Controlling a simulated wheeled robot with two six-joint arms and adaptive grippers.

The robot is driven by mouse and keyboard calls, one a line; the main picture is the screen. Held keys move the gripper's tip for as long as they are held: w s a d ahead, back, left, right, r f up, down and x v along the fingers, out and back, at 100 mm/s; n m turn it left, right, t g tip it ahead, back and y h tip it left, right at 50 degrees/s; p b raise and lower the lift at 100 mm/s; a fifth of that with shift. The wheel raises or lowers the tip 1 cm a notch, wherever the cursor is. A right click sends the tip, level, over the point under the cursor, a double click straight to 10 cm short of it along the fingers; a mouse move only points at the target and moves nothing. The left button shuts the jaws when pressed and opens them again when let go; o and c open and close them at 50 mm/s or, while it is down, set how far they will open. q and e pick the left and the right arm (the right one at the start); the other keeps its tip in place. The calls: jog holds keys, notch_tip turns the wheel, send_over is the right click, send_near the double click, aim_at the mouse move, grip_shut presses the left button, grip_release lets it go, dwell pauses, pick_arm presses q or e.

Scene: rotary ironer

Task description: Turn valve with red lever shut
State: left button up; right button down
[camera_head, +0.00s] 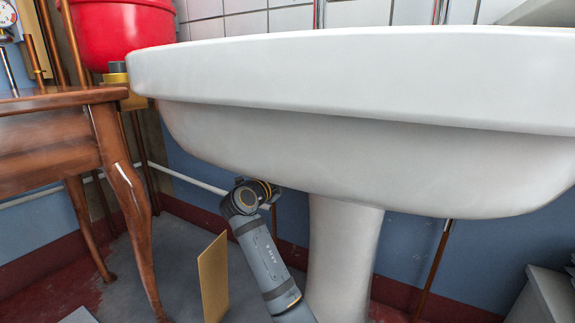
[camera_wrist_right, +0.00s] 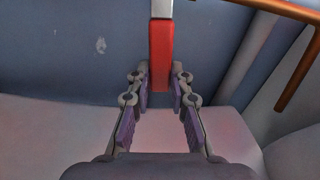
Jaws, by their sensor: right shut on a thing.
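In the right wrist view, the valve's red lever (camera_wrist_right: 160,52) comes down from the top centre, with a grey metal part above it. My right gripper (camera_wrist_right: 160,78) has its fingertips on both sides of the lever's lower end and is shut on it. The valve's body is out of that view. In the head view, my right arm reaches up under the sink. The sink hides the gripper, lever and valve there. My left gripper is in neither view.
A white sink (camera_head: 350,80) on a pedestal (camera_head: 340,255) overhangs my right arm. A wooden table (camera_head: 60,135) with a red basin (camera_head: 115,30) behind it stands at left. A tan panel (camera_head: 214,280) stands beside the arm. A copper pipe (camera_wrist_right: 299,68) is at the right wrist view's right.

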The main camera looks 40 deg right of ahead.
jog(key=shift+f+m, duration=0.5)
jog(key=shift+m, duration=0.1)
jog(key=c, duration=1.2)
grip_release()
notch_tip(320, 180, up, 10)
jog(key=shift+c, duration=0.3)
